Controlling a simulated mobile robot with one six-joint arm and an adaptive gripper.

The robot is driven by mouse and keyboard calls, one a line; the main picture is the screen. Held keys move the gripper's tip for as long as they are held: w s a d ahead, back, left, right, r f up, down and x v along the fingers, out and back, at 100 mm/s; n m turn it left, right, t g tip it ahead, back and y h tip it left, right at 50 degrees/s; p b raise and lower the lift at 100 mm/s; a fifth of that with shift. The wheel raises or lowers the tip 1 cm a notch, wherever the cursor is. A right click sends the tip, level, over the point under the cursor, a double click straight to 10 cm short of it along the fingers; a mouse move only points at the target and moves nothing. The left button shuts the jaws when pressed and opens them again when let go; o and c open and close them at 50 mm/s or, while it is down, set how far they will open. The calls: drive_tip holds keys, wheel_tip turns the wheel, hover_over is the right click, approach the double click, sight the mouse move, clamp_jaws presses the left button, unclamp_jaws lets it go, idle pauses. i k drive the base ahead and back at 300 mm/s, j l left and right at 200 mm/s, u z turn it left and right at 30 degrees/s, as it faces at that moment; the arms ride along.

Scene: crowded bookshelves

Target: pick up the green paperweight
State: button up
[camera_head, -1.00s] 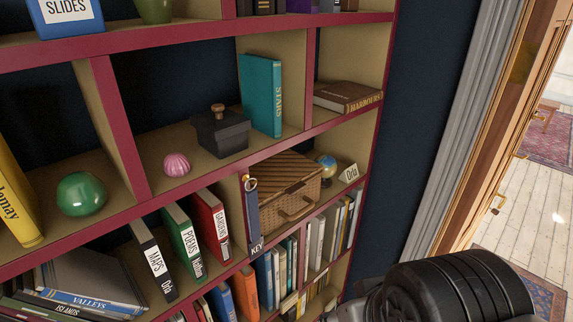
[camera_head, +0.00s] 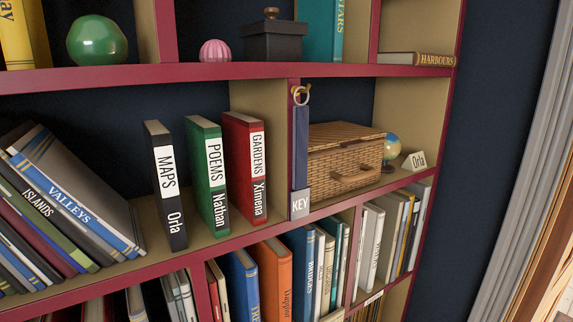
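The green paperweight (camera_head: 97,40) is a glossy green ball. It sits on the upper shelf at the top left, beside a yellow book and left of a shelf divider. My gripper is not in view, and nothing touches the paperweight.
A pink ribbed ball (camera_head: 215,50) and a dark lidded box (camera_head: 273,42) share that shelf.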

sight(92, 39)
drive_tip(key=u, duration=1.4)
